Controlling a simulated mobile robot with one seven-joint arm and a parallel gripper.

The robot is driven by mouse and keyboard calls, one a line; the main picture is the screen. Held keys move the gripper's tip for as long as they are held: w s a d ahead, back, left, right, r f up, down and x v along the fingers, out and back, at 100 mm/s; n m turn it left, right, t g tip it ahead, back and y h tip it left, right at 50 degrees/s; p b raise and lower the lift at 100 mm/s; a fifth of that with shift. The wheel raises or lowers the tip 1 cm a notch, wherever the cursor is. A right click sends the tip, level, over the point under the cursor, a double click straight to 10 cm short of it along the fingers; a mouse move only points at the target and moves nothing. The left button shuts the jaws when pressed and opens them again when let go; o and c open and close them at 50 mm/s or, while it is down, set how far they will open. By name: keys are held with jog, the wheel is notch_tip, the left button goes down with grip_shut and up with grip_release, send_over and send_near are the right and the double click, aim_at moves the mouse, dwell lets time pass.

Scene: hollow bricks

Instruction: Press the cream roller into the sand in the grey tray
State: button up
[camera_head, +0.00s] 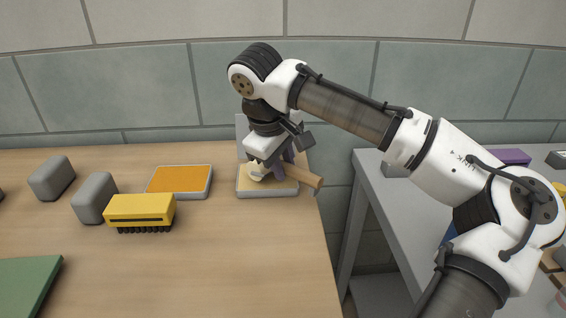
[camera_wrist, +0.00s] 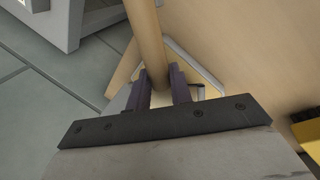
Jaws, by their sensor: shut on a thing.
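The grey tray (camera_head: 268,194) with pale sand lies near the right edge of the wooden table; part of its rim shows in the wrist view (camera_wrist: 197,65). The cream roller (camera_head: 256,173) is at the tray, its pale head over the left part of the sand and its tan handle (camera_head: 305,176) sticking out past the tray's right side. My gripper (camera_head: 283,167) is above the tray, shut on the roller. In the wrist view the handle (camera_wrist: 146,40) runs between the two dark purple fingers (camera_wrist: 160,85). Whether the roller touches the sand, I cannot tell.
Left of the tray lies a shallow grey tray with an orange surface (camera_head: 180,180). Further left are a yellow brush (camera_head: 140,208), two grey blocks (camera_head: 95,198) and a green board (camera_head: 28,283). A grey table (camera_head: 395,205) stands right, across a gap. The wooden table's front is clear.

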aim_at(283, 164)
jog(key=shift+f, duration=0.55)
dwell(2.0)
notch_tip(283, 164, up, 7)
jog(key=p, duration=0.7)
jog(key=shift+r, duration=0.1)
dwell(0.6)
